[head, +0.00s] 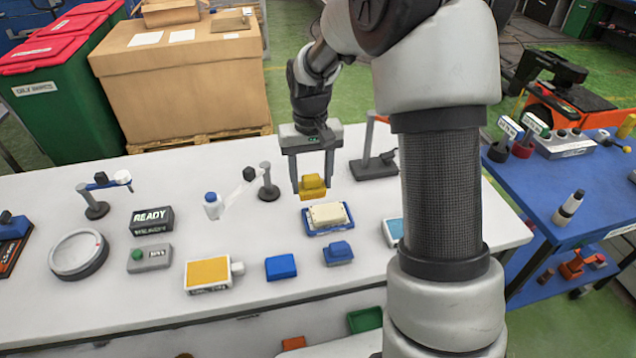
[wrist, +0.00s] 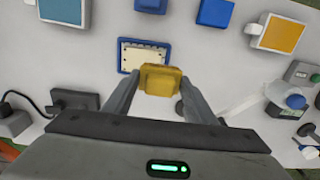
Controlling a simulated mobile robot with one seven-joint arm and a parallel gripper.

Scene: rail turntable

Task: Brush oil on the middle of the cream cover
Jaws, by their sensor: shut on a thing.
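The cream cover (head: 327,215) lies on a blue tray or base (head: 344,229) on the white table. The cream cover also shows in the wrist view (wrist: 139,56). My gripper (head: 313,188) is shut on a yellow block-shaped thing (head: 313,184), seen between the fingers in the wrist view (wrist: 160,81). The yellow thing is held above the table, just behind the cover in the head view, and looks apart from it. In the wrist view it hides part of the cover's near edge. Its underside is hidden.
A blue block (head: 281,267) and a blue knobbed piece (head: 338,252) lie in front of the cover. A yellow-topped box (head: 208,273) is at left. A small white bottle with a blue cap (head: 213,206) and a lamp-like stand (head: 374,166) are nearby.

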